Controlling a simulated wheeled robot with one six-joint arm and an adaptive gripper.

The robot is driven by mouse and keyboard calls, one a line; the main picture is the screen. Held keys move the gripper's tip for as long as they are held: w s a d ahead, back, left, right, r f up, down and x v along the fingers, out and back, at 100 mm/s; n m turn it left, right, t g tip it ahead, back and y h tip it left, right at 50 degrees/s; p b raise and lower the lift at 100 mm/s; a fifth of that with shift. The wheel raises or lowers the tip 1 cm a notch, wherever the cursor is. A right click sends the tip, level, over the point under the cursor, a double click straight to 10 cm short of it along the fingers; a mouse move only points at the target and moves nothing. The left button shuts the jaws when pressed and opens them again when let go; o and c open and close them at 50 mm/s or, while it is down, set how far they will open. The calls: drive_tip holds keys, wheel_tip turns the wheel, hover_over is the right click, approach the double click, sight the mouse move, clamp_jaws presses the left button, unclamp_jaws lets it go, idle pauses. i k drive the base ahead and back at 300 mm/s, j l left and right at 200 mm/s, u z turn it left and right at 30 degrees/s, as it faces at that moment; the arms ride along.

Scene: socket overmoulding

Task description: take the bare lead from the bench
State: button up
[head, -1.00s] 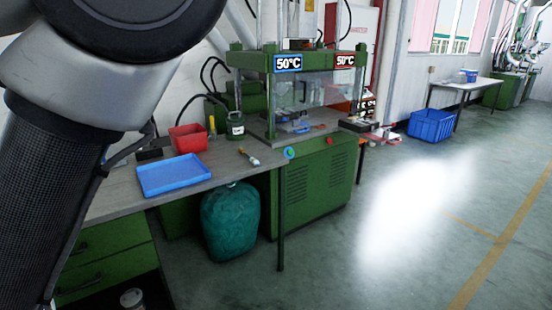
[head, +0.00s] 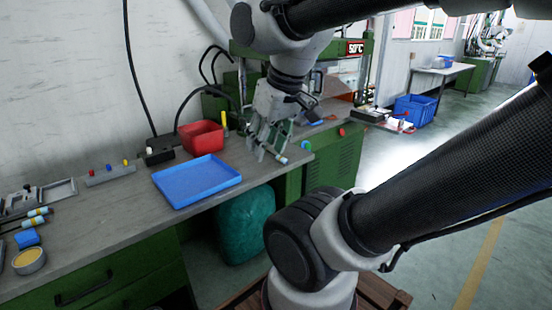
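My gripper (head: 264,153) points down at the right end of the bench (head: 120,205), with its fingertips low over the top. The bare lead is a small thin piece, and its pale end (head: 281,160) shows just right of the fingertips. The rest of it is hidden behind or between the fingers. I cannot tell whether the fingers grip it or only stand around it.
A blue tray (head: 197,184) and a red bin (head: 201,136) stand left of my gripper. The green press (head: 335,165) is close on the right. Small holders and tools lie at the far left. A teal bag (head: 246,228) stands below the bench.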

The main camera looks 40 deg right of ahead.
sight(281, 160)
drive_tip(key=z, duration=1)
drive_tip(key=i, duration=0.55)
drive_tip(key=i+j+z, duration=0.15)
drive_tip(key=i, duration=0.35)
